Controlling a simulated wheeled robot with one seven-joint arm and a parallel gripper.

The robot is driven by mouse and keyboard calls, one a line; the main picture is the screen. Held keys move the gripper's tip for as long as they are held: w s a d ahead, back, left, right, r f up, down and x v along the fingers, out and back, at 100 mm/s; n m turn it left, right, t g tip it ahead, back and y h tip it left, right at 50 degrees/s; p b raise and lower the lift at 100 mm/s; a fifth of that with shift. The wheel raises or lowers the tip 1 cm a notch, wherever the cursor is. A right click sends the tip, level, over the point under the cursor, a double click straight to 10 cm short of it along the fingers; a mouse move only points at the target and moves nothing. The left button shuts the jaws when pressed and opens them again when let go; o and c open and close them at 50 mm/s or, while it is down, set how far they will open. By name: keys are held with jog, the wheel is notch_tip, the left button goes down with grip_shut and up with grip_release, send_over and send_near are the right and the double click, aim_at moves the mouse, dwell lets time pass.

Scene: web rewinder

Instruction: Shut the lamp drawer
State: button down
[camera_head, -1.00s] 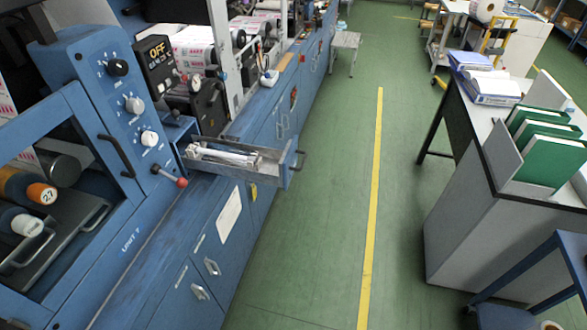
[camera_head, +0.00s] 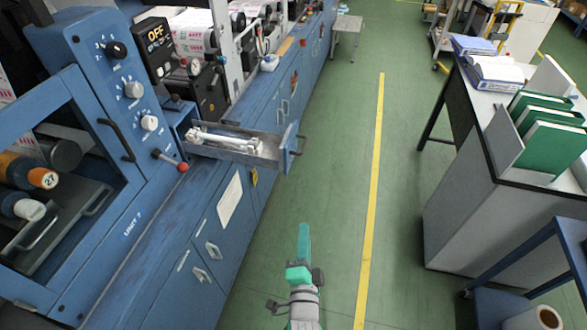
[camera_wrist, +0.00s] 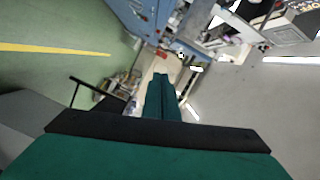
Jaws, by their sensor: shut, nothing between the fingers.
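The lamp drawer (camera_head: 238,146) stands pulled out from the blue machine in the head view, over the aisle side. White lamp tubes lie in it, and its blue front panel (camera_head: 288,147) carries a dark handle (camera_head: 298,145). My gripper (camera_head: 304,228) is green and points up in the head view, below and a little right of the drawer front, apart from it. It is shut and empty. In the wrist view the shut green fingers (camera_wrist: 163,78) point away from the camera; I cannot make out the drawer there.
The blue machine (camera_head: 170,235) fills the left, with a red-tipped lever (camera_head: 182,167) near the drawer. A desk with green binders (camera_head: 550,140) stands at the right. Green floor with a yellow line (camera_head: 372,190) lies clear between them.

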jog(key=w+a+r+m, duration=0.1)
jog(key=w+r+m, duration=0.1)
jog(key=w, duration=0.7)
jog(key=w+a+r+m, duration=0.1)
jog(key=w+a+r, duration=0.1)
jog(key=w, duration=0.8)
jog(key=shift+r+m+t, duration=0.3)
jog(key=shift+r+m, duration=0.1)
jog(key=shift+r, duration=0.45)
jog(key=shift+w, duration=0.1)
